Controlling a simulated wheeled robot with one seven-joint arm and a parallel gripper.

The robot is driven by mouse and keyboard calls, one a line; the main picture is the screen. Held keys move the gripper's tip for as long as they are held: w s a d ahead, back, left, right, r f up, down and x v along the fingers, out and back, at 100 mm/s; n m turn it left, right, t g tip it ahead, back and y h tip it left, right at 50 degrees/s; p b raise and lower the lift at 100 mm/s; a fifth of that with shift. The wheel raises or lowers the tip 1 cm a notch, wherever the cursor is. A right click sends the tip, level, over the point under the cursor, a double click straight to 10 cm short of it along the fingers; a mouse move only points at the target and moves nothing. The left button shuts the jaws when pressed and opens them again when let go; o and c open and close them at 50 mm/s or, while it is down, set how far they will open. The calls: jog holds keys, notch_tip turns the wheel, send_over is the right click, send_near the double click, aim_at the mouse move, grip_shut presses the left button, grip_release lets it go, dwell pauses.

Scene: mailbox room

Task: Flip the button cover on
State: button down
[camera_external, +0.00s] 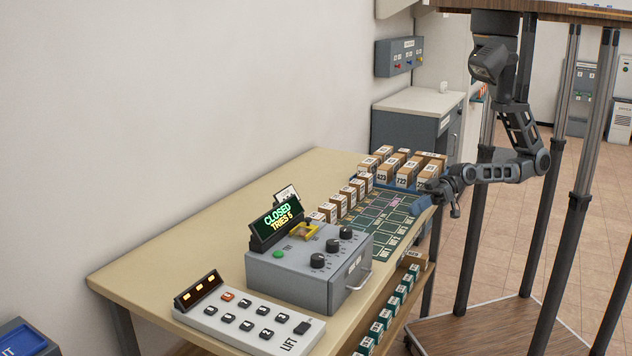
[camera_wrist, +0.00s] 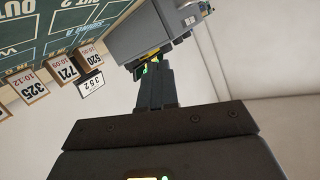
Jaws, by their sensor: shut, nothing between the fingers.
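A grey control box (camera_external: 310,268) stands on the table, with a yellow cover (camera_external: 301,230) on its top at the back edge. The cover looks raised, but I cannot tell its exact angle. My gripper (camera_external: 432,187) is shut and empty, to the right of the box and apart from it, near the table's far right edge. In the wrist view the closed fingers (camera_wrist: 154,75) point toward the grey box (camera_wrist: 165,32). A yellow strip, likely the cover (camera_wrist: 150,53), shows just beyond the fingertips, which partly hide that area.
A display (camera_external: 277,220) reading "CLOSED TRIES 5" stands behind the box, near a green button (camera_external: 278,254) and several black knobs. Several numbered parcels (camera_external: 408,172) stand at the table's far end. A keypad panel (camera_external: 248,322) lies in front. Posts (camera_external: 480,190) stand on the right.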

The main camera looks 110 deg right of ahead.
aim_at(308, 231)
jog(key=w+a+r+n+g+y, duration=0.3)
jog(key=w+a+r+n+y, duration=0.15)
jog(key=w+a, duration=0.7)
jog(key=w+n+g+b, duration=0.1)
jog(key=w+n+g, duration=0.1)
jog(key=w, duration=0.3)
jog(key=w+r+n+g+h+b, duration=0.1)
jog(key=w+n+g, duration=0.1)
jog(key=w, duration=0.4)
jog(key=w+d+r+n+g+h+b, duration=0.1)
jog(key=w+n+g, duration=0.2)
jog(key=w, duration=0.2)
jog(key=shift+w+n, duration=0.35)
jog(key=w+d+r+n+g+h+b, duration=0.1)
jog(key=w+d+r+n+g+h, duration=0.1)
jog(key=d+r, duration=0.6)
jog(key=w+h, duration=0.1)
jog(key=w, duration=0.1)
jog(key=shift+w+r+g, duration=0.2)
jog(key=shift+w+g, duration=0.15)
jog(key=shift+g, duration=0.05)
jog(key=shift+h, duration=0.25)
